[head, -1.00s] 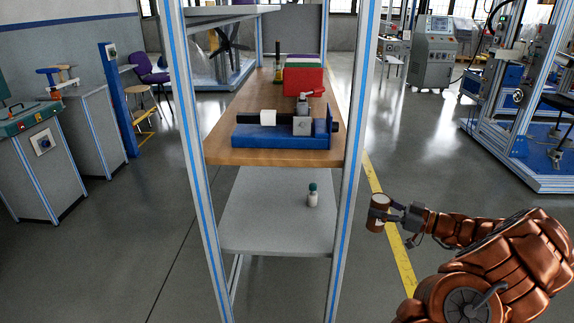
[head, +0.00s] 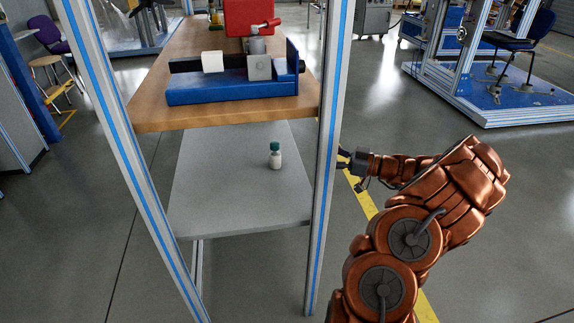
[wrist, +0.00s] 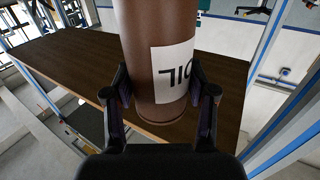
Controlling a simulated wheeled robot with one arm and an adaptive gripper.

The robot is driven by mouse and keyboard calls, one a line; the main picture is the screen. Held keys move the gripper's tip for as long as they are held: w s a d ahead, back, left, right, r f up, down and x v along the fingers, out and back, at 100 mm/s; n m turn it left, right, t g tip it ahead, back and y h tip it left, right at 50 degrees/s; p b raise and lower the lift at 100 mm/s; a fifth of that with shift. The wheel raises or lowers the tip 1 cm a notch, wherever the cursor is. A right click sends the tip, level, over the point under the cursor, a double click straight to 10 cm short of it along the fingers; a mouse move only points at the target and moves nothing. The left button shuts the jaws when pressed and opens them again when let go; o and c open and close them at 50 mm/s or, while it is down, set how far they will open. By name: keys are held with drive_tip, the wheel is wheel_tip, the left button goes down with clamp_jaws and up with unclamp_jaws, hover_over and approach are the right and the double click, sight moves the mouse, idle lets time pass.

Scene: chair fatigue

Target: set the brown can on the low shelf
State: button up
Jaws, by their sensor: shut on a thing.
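The brown can (wrist: 134,45) stands between the fingers of my gripper (wrist: 160,92) in the wrist view, with a white label bearing dark letters. The gripper is shut on it. In the head view my gripper (head: 344,160) is just right of the right front post, and the can is hidden behind that post. The low shelf (head: 225,195) is the grey board under the wooden top, left of the gripper. A small white bottle with a green cap (head: 275,156) stands upright on it.
The right post (head: 325,180) and left post (head: 130,170) frame the shelf front. The wooden top (head: 150,108) above carries a blue vise (head: 235,87) and a red box (head: 248,15). The low shelf is clear left of the bottle and in front of it.

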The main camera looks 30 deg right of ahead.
drive_tip(key=shift+w+a+f+b, duration=0.3)
drive_tip(key=shift+w+a+f, duration=0.55)
drive_tip(key=shift+a, duration=0.6)
drive_tip(key=shift+w+a+f+b, duration=0.3)
drive_tip(key=shift+w+a+f, duration=0.45)
drive_tip(key=shift+a, duration=0.7)
drive_tip(key=shift+w+a+f+b, duration=0.3)
drive_tip(key=shift+w+a+f, duration=0.3)
drive_tip(key=shift+w+a, duration=0.65)
drive_tip(key=shift+s+a+f+b, duration=0.15)
drive_tip(key=shift+s+a+b, duration=0.05)
drive_tip(key=shift+b, duration=0.15)
drive_tip(key=o, duration=1.4)
drive_tip(key=shift+r+p, duration=0.25)
drive_tip(key=shift+p, duration=0.15)
drive_tip(key=p+v, duration=0.1)
drive_tip(key=v, duration=1.1)
